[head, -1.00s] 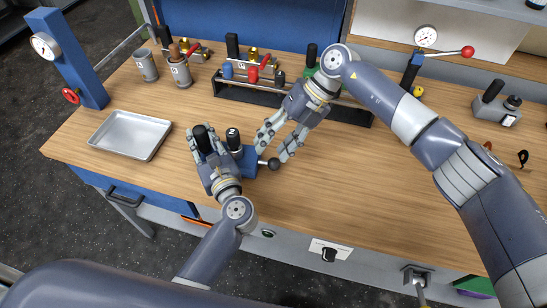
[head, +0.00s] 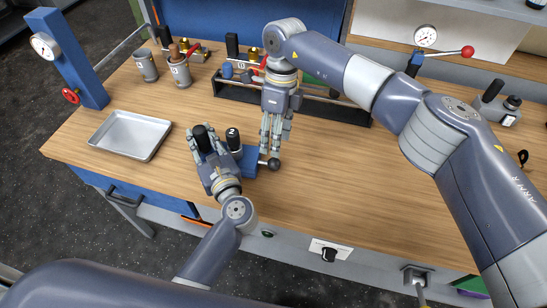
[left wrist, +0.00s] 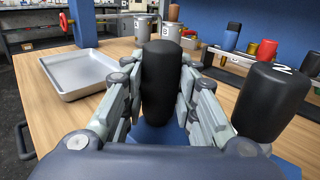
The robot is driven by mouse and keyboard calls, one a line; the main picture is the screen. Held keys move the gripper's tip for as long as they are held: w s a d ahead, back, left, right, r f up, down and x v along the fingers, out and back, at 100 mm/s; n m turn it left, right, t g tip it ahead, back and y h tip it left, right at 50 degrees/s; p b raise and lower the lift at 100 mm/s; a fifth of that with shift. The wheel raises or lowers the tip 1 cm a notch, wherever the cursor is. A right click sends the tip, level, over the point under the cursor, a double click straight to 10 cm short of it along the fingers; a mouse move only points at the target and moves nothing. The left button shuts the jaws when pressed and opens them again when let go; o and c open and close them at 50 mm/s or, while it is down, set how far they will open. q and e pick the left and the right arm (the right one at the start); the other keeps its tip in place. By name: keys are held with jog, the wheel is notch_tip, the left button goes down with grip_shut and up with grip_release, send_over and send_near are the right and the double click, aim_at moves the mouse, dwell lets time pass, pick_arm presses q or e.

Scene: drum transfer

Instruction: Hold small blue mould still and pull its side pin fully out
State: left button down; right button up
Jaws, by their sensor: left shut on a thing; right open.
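The small blue mould (head: 248,162) stands on the bench, with two black upright grips, one marked 2 (head: 233,139). My left gripper (head: 201,134) is shut on the mould's left black grip, which also shows between the fingers in the left wrist view (left wrist: 161,80). The side pin (head: 273,164), with a dark ball end, sticks out of the mould's right side. My right gripper (head: 270,150) points down just above and behind the pin's ball. It is open; the head view does not settle whether it touches the pin.
A metal tray (head: 130,135) lies left of the mould. Behind stands a black rack (head: 235,90) with coloured parts. Two grey canisters (head: 180,72) are at the back left. The bench right of the pin is clear.

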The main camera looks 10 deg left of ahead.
aim_at(274, 159)
jog(key=f, duration=0.3)
jog(key=s+f, duration=0.1)
jog(key=f, duration=0.3)
jog(key=shift+s+a+f, duration=0.15)
jog(key=shift+s, duration=0.05)
grip_shut()
